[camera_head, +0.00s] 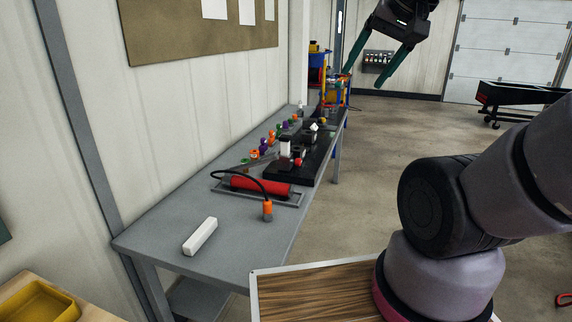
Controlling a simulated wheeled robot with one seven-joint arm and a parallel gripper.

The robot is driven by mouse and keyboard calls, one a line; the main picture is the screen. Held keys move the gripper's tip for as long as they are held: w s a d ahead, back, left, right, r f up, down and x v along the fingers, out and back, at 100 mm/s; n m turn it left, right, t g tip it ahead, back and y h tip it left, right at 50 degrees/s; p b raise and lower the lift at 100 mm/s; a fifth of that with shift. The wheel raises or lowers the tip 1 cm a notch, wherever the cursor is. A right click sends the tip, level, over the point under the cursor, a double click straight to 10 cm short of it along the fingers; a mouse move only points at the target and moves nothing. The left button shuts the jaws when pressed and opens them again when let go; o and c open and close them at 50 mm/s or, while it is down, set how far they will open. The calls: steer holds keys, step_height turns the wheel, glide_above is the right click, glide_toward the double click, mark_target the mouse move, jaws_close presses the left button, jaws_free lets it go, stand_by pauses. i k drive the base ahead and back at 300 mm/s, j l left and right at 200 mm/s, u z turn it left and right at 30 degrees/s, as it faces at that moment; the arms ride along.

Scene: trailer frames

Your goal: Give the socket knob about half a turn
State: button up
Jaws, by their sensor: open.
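My gripper (363,78) is at the top of the view, its two teal fingers spread apart and empty. It is raised and appears well clear of the grey workbench (238,242). On the bench, a black board (318,162) carries small devices, including a white block (285,147) and a red round part (298,162). In front of it lies a red cylinder (260,187) in a grey frame. A black cable arches from the cylinder's left end to an orange-and-dark plug-like piece (267,210). I cannot tell which part is the socket knob; it is too small or hidden.
Several small coloured pieces (264,147) line the bench along the wall. A white bar (200,236) lies at its near end. A yellow tray (38,302) is at lower left. The floor right of the bench is open, with a dark table (520,95) farther back.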

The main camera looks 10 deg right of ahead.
mark_target(298, 162)
steer(key=i+l+u, duration=0.1)
steer(key=l, duration=0.2)
steer(key=i+l, duration=0.2)
steer(key=l, duration=0.15)
steer(key=i+l+u, duration=0.15)
steer(key=l, duration=0.15)
steer(key=i+l, duration=0.1)
